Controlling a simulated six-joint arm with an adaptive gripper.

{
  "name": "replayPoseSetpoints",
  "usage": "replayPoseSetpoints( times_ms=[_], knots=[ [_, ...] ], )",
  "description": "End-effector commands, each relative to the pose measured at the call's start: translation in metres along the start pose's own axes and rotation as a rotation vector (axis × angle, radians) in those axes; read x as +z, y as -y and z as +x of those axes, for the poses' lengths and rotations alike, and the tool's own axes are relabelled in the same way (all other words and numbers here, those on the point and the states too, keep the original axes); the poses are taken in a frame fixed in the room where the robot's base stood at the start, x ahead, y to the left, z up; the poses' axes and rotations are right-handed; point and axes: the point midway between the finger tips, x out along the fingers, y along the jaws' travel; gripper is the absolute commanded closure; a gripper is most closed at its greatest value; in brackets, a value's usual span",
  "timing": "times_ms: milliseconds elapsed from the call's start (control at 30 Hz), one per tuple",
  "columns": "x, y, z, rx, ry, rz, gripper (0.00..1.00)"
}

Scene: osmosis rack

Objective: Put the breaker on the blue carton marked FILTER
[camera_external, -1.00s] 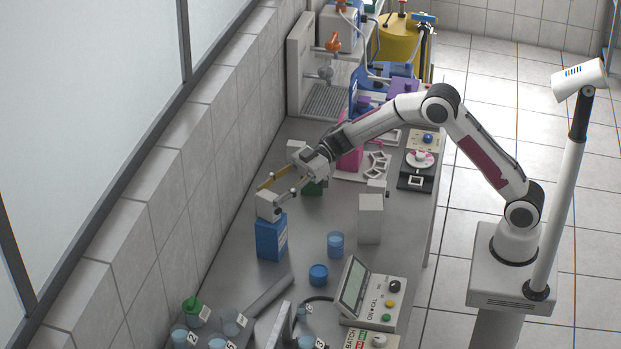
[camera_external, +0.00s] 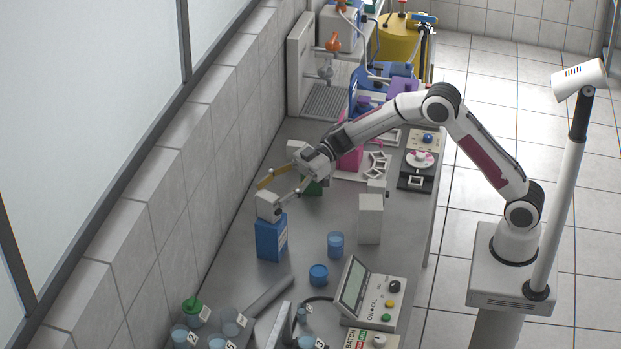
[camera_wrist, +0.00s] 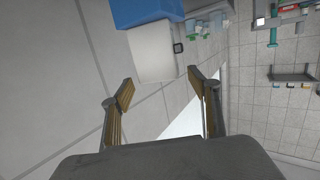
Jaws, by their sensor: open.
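A white block with a small dark square on one face, which I take to be the breaker (camera_external: 268,206), sits on top of the blue carton (camera_external: 271,240). In the wrist view the white block (camera_wrist: 152,52) rests against the blue carton (camera_wrist: 146,11), just beyond my fingertips. My gripper (camera_external: 270,194) is open beside the block, with its brass-faced fingers spread apart. In the wrist view my gripper (camera_wrist: 160,80) has nothing between its fingers. The FILTER marking cannot be read.
A pale grey box (camera_external: 370,220) stands to the right with a small light block (camera_external: 377,187) on it. A green carton (camera_external: 314,187) is partly hidden behind my gripper. Blue cups (camera_external: 335,244) and a meter (camera_external: 372,294) stand nearer the camera. The tiled wall is close on the left.

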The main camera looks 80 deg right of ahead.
Motion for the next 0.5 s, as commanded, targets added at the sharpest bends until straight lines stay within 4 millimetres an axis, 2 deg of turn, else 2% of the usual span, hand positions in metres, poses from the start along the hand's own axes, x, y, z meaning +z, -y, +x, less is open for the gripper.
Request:
replayPoseSetpoints(
  times_ms=[267, 500],
  knots=[
    [0.0, -0.001, -0.033, 0.003, 0.0, 0.0, 0.39],
    [0.0, -0.001, -0.07, 0.003, 0.0, 0.0, 0.39]
  ],
)
